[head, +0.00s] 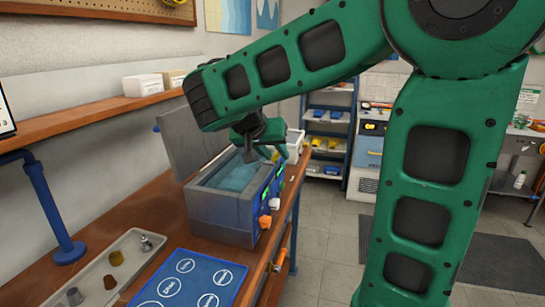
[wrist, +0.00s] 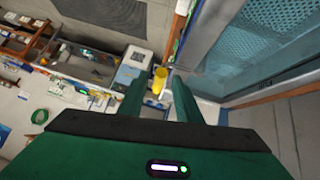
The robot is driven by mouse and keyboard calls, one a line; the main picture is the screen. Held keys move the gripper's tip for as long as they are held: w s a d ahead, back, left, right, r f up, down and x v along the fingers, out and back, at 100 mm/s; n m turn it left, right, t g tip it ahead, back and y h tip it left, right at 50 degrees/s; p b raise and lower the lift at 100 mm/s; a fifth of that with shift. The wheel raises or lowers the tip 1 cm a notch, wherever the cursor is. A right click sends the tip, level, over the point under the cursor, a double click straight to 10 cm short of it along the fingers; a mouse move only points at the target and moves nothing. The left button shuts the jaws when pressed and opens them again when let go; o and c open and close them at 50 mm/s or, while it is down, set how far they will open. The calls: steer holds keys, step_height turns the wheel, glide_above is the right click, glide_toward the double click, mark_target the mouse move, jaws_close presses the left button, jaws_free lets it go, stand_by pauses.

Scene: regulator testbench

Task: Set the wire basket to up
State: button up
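A grey ultrasonic-type bath (head: 222,216) stands on the wooden bench with its lid (head: 190,140) raised at the back. Blue-tinted liquid (head: 232,177) fills its tank. The wire basket (wrist: 240,55) shows in the wrist view as a perforated sheet in the tank at the upper right; in the head view I cannot make it out clearly. My gripper (wrist: 160,85) is open, its two fingers apart. In the head view it is over the tank's far right side, partly hidden by my wrist. A yellow piece (wrist: 160,79) appears between the fingertips; I cannot tell whether it is near or far.
Orange and white knobs (head: 265,221) project from the bath's front. A blue mat (head: 185,283) and a tray (head: 125,250) with small metal parts lie nearer on the bench. A shelf (head: 100,124) runs along the left wall.

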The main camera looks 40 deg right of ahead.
steer(key=shift+w+d+f, duration=0.2)
steer(key=shift+d+f, duration=0.2)
steer(key=shift+f, duration=0.1)
jaws_close()
steer(key=shift+r, duration=3.6)
steer(key=shift+c, duration=0.3)
jaws_free()
steer(key=shift+o, duration=0.3)
